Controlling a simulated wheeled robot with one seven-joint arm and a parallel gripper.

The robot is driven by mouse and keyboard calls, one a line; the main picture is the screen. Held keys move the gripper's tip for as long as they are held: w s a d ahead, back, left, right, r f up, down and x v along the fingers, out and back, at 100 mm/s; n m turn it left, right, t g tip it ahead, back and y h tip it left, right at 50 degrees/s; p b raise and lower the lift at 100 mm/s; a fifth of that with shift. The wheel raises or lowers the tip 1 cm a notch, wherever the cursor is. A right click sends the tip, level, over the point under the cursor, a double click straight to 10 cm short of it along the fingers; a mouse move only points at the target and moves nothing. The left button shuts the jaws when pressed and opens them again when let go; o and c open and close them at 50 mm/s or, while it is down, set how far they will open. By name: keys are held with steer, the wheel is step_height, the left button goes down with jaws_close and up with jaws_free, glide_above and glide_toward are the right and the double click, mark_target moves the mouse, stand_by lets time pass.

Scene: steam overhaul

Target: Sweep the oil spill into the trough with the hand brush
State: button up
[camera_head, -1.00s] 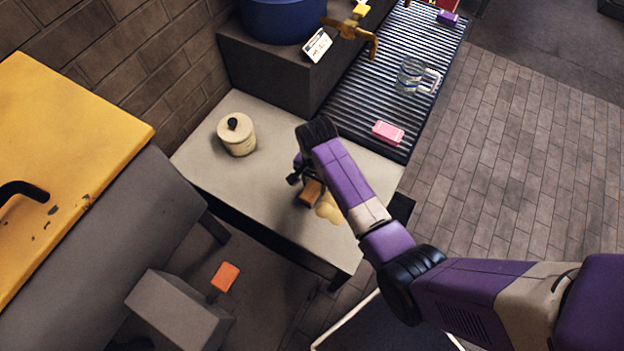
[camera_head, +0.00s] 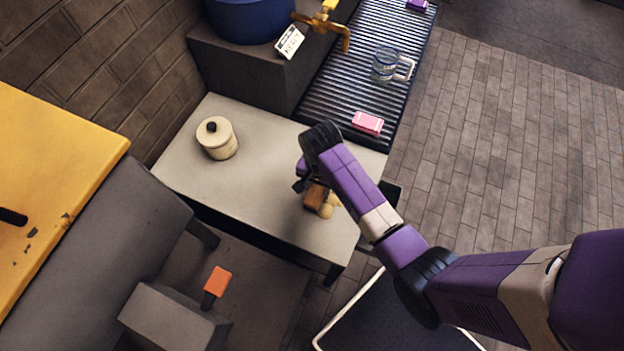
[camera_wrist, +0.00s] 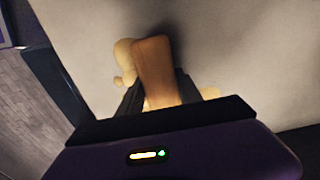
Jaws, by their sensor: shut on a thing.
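My gripper (camera_head: 312,188) is shut on a brown wooden piece, seemingly the hand brush (camera_head: 316,195), low over the pale table. The wrist view shows the brown piece (camera_wrist: 155,70) between the fingers; bristles cannot be made out. Pale yellow patches, apparently the oil spill (camera_head: 326,211), lie right beside the brush toward the table's front right edge. In the wrist view, yellow (camera_wrist: 124,55) shows to the left of the brush and a little to its right. A dark piece at the table's right edge (camera_head: 392,196), partly behind my arm, may be the trough.
A cream lidded jar (camera_head: 217,140) stands on the left part of the pale table (camera_head: 255,135). Behind are a ribbed dark surface (camera_head: 350,75) with a pink box (camera_head: 367,123) and glass mug (camera_head: 386,64), and a brass tap (camera_head: 325,27). An orange-topped lever (camera_head: 218,282) stands in front.

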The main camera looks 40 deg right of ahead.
steer(key=shift+s+d, duration=0.35)
steer(key=shift+s, duration=0.5)
steer(key=shift+s+d, duration=0.35)
steer(key=shift+s, duration=0.5)
steer(key=shift+s+d+r, duration=0.1)
steer(key=shift+s+d, duration=0.15)
steer(key=shift+s, duration=0.3)
steer(key=shift+s+d, duration=0.25)
steer(key=shift+s, duration=0.25)
steer(key=shift+s+d+f, duration=0.1)
steer(key=shift+s+d, duration=0.3)
steer(key=shift+s, duration=0.6)
steer(key=shift+s+d+f, duration=0.1)
steer(key=shift+s+d, duration=0.35)
steer(key=shift+s, duration=0.55)
steer(key=shift+s+d, duration=0.4)
steer(key=shift+s, duration=0.6)
steer(key=shift+s+d+r, duration=0.1)
steer(key=shift+s+d, duration=0.15)
steer(key=shift+s, duration=0.3)
steer(key=shift+r, duration=0.1)
step_height(320, 180, up, 7)
steer(key=shift+w, duration=0.1)
